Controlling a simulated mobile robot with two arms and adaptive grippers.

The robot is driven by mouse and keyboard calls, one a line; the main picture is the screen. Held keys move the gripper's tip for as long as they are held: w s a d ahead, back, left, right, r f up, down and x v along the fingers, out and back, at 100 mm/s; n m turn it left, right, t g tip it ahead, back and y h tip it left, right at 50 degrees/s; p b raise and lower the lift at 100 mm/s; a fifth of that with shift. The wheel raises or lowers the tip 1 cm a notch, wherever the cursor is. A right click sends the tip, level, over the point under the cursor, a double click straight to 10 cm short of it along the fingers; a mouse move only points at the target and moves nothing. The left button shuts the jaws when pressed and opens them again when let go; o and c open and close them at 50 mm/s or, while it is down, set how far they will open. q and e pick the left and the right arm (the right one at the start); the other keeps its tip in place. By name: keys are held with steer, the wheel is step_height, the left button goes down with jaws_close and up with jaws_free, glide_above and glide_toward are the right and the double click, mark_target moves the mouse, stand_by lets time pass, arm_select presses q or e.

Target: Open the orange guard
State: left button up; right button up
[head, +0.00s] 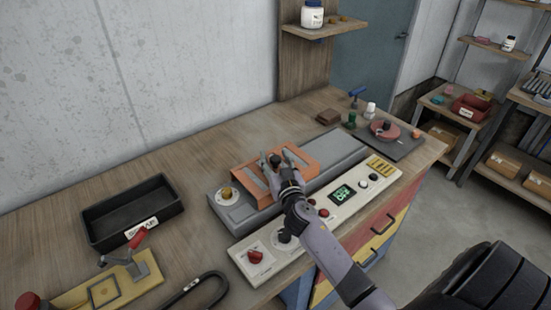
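The orange guard (304,157) lies low over the middle of a long grey machine bed (336,160) on the wooden bench. It looks closed. My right gripper (277,157) is over the guard, its fingers spread apart with nothing visible held between them. The gripper hides part of the guard's middle and front edge, and I cannot tell whether the fingers touch it. My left gripper is not in view.
A black tray (132,211) stands left. Small bottles and a red disc (384,129) are at the far right end. Bench between tray and bed is clear.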

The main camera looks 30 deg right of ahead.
jaws_close()
stand_by(0.4)
